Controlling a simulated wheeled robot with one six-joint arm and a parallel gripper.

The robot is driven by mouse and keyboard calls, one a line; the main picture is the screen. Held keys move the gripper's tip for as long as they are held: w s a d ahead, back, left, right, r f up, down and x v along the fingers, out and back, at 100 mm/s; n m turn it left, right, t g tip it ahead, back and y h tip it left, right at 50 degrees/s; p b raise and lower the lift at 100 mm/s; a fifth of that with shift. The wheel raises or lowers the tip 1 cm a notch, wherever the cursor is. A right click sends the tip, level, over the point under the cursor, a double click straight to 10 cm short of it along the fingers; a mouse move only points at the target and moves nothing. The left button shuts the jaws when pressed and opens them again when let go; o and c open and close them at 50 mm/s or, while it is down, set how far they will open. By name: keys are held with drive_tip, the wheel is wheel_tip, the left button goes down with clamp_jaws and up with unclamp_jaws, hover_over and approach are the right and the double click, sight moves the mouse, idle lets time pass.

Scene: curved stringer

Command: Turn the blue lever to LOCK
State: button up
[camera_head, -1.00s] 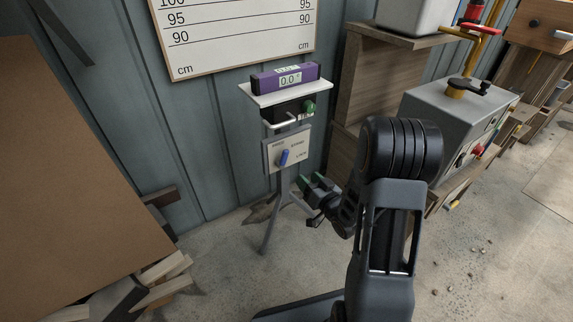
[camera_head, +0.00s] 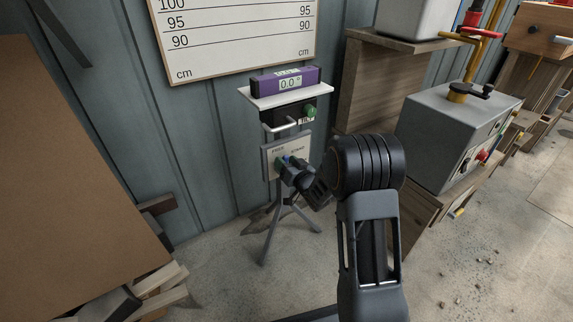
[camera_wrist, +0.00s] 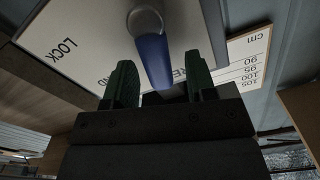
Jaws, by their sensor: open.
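The blue lever (camera_wrist: 153,62) is on a grey plate (camera_wrist: 75,35) fixed to a stand, and the word LOCK shows on the plate in the wrist view. The lever sits between the two green fingertips of my gripper (camera_wrist: 160,82), which is open with a gap visible on each side. In the head view my gripper (camera_head: 285,164) is at the plate (camera_head: 270,150) and mostly hides the lever; only a little blue (camera_head: 288,158) shows. The lever's exact pointing is hard to tell from the head view.
A purple level (camera_head: 285,79) reading 0.0 lies on the white shelf (camera_head: 262,102) above the plate. A green knob (camera_head: 310,111) and a white handle are just below the shelf. A grey machine box (camera_head: 425,130) stands to the right, a brown board (camera_head: 70,170) to the left.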

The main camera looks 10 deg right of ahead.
clamp_jaws()
idle(0.6)
